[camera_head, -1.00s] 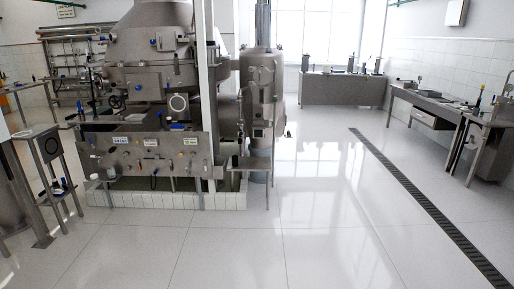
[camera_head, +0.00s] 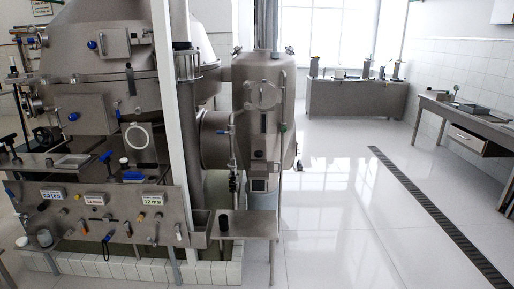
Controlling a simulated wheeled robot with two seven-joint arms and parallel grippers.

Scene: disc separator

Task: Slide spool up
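The large steel disc separator (camera_head: 88,65) fills the left of the head view. A control panel (camera_head: 125,202) with labels, knobs and small levers runs along its front. A vertical steel cylinder (camera_head: 255,95) stands right of it, behind a thin pipe with fittings (camera_head: 233,160). A small dark cylindrical piece (camera_head: 224,222) is on a small metal shelf (camera_head: 258,226) at the panel's right end. I cannot tell which part is the spool. Neither of my grippers is in view.
A pale vertical post (camera_head: 176,120) stands in front of the separator. A low white tiled curb (camera_head: 120,268) runs under the panel. The floor to the right is clear, crossed by a dark drain grate (camera_head: 425,208). Steel benches stand at the back (camera_head: 355,100) and right (camera_head: 470,122).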

